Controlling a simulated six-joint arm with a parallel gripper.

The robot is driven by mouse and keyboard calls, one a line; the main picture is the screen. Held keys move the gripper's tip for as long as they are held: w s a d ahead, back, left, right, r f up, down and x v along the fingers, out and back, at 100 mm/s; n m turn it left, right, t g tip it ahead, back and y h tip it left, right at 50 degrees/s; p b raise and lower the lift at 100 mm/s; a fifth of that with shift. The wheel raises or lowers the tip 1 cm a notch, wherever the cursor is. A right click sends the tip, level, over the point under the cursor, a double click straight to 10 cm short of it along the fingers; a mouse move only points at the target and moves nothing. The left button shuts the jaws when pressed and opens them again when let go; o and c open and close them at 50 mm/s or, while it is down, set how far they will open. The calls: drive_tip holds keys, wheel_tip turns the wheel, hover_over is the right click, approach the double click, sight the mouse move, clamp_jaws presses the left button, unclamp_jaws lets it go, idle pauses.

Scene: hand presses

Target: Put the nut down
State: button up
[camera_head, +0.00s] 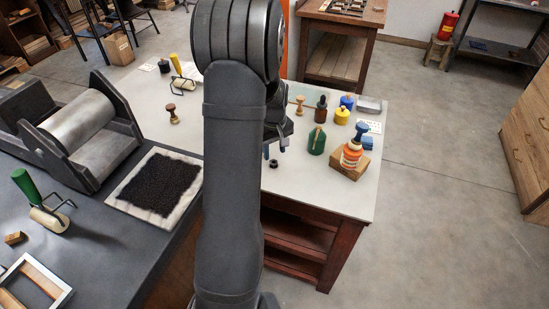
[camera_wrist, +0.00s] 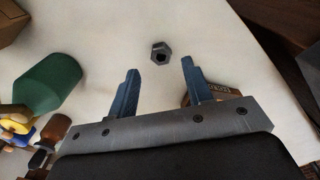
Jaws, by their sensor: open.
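A small dark grey hex nut (camera_wrist: 160,53) lies on the pale tabletop in the wrist view, just beyond and between my fingertips, apart from both. In the head view the nut (camera_head: 273,163) is a small dark spot on the white table (camera_head: 330,197), right beside my arm. My gripper (camera_wrist: 158,75) is open, its two blue fingers spread wide with nothing between them. In the head view my gripper (camera_head: 277,147) is partly hidden behind my own arm, above the table near the nut.
A green bottle (camera_head: 317,141) stands right of my gripper, with a wooden block (camera_head: 348,168) bearing a stacked stamp further right. Brown (camera_head: 321,112) and yellow (camera_head: 342,116) bottles stand behind. A small wooden stamp (camera_head: 173,115) is left of my arm. The table's front right is clear.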

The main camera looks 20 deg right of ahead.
wheel_tip(320, 180, up, 7)
idle(0.3)
hover_over(274, 163)
drive_tip(key=shift+d+f, duration=0.1)
drive_tip(key=shift+f, duration=4.1)
